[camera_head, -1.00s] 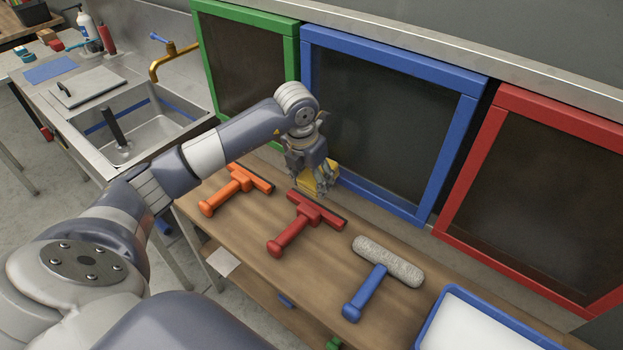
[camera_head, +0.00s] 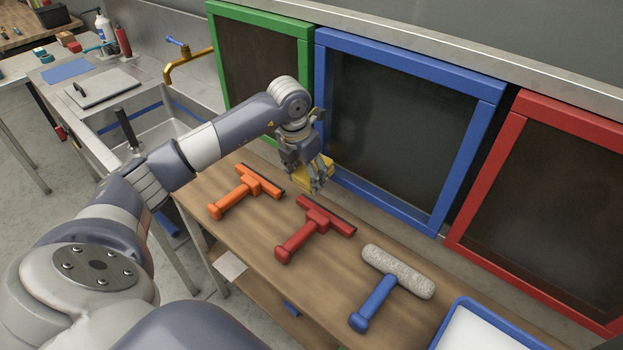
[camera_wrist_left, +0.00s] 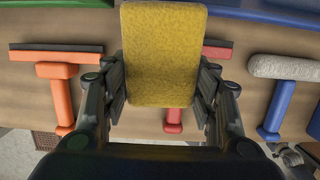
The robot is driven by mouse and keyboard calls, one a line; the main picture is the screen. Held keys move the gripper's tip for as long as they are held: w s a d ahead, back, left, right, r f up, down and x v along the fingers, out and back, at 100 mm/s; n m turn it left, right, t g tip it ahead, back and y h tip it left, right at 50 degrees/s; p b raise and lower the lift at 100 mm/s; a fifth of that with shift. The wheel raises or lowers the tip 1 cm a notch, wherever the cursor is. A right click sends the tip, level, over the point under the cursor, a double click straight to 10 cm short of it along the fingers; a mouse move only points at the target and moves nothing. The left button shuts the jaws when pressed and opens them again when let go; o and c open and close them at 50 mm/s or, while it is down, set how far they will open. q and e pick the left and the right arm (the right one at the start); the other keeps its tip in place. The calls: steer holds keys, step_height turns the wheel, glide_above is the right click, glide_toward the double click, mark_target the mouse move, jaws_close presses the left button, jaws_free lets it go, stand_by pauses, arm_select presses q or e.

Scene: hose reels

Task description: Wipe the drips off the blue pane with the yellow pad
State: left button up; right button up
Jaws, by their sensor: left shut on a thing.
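The blue pane (camera_head: 395,125) is a dark panel in a blue frame, standing upright behind the wooden bench. I cannot make out separate drips on it in these views. My left gripper (camera_head: 312,178) is shut on the yellow pad (camera_head: 318,172), near the pane's lower left corner and above the bench. In the left wrist view the yellow pad (camera_wrist_left: 163,55) fills the space between the two fingers (camera_wrist_left: 165,100). Whether the pad touches the frame is unclear. My right gripper is in neither view.
An orange squeegee (camera_head: 239,193), a red squeegee (camera_head: 308,230) and a blue-handled roller (camera_head: 376,300) lie on the bench (camera_head: 265,235). A blue-rimmed tray (camera_head: 457,306) is at the lower right. Green-framed (camera_head: 262,75) and red-framed (camera_head: 545,190) panes flank the blue one.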

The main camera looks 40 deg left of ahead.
arm_select(q)
steer(key=shift+s, duration=0.45)
steer(key=s+b, duration=0.1)
steer(key=s, duration=0.5)
steer(key=shift+a+b, duration=0.25)
steer(key=shift+b, duration=0.05)
stand_by(0.3)
